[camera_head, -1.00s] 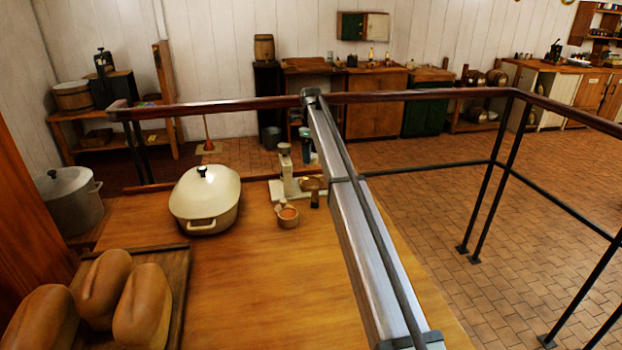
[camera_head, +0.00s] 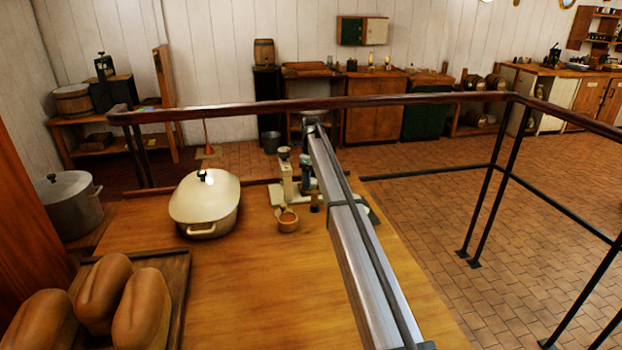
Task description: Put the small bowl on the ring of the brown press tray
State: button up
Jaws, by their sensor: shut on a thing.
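My gripper (camera_head: 306,178) points down at the far end of my arm, beside a cream upright device (camera_head: 286,180) at the back of the wooden counter. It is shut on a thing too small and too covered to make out. A small round wooden bowl (camera_head: 288,222) with orange contents stands on the counter in front of the device, apart from my gripper. A short dark brown piece (camera_head: 315,203) stands just below my gripper. I cannot make out a ring or a brown press tray for certain; my gripper and arm cover part of that spot.
A cream lidded pot (camera_head: 206,208) stands left of the device. Loaves lie on a wooden board (camera_head: 182,275) at front left. A grey pot (camera_head: 70,205) stands at far left. A rail (camera_head: 420,98) runs behind the counter. The counter's middle (camera_head: 250,280) is clear.

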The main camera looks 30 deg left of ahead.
jog(key=shift+f, duration=0.1)
jog(key=o, duration=1.1)
notch_tip(320, 180, up, 12)
jog(key=shift+r, duration=0.15)
